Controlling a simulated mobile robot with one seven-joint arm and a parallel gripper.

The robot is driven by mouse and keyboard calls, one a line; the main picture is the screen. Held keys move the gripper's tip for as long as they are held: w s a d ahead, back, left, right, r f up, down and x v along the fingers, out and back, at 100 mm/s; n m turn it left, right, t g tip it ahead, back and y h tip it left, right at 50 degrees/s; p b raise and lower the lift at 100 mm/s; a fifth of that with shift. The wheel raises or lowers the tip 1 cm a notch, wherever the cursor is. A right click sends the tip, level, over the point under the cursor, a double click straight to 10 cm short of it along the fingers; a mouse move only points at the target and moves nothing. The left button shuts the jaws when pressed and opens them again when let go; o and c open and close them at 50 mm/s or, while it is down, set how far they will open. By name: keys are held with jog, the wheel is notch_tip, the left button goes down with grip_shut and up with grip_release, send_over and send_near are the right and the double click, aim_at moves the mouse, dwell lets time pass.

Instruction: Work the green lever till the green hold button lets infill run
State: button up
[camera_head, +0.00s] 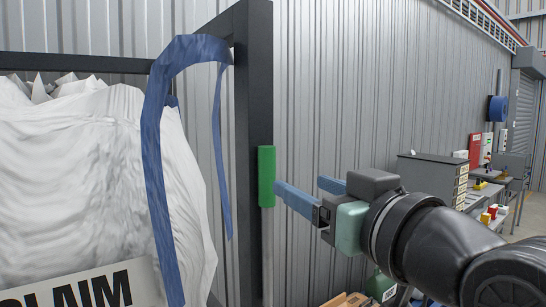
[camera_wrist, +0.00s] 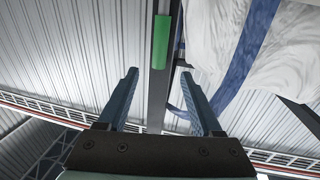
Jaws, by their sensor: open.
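A green upright bar (camera_head: 266,177) is fixed on the dark post (camera_head: 254,80) of a frame. It also shows in the wrist view (camera_wrist: 160,42), ahead and roughly in line with the gap between my fingers. I cannot tell whether it is the lever or the hold button; no other green control shows clearly. My gripper (camera_head: 299,184) is open with its blue fingers apart and nothing between them. In the wrist view both fingers (camera_wrist: 159,73) reach toward the post.
A white bulk bag (camera_head: 100,170) with blue straps (camera_head: 152,150) and a label hangs in the frame at left. A ribbed metal wall (camera_head: 340,90) stands behind. A grey cabinet (camera_head: 430,180) and a cluttered bench (camera_head: 487,195) stand at right, with a green container (camera_head: 381,287) low down.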

aim_at(270, 170)
jog(key=p+x, duration=0.4)
jog(key=x, duration=0.6)
jog(key=shift+w+a+f+p, duration=0.1)
jog(key=shift+w+a+p, duration=0.2)
jog(key=shift+w+p, duration=0.25)
jog(key=shift+c, duration=0.4)
grip_shut()
dwell(0.3)
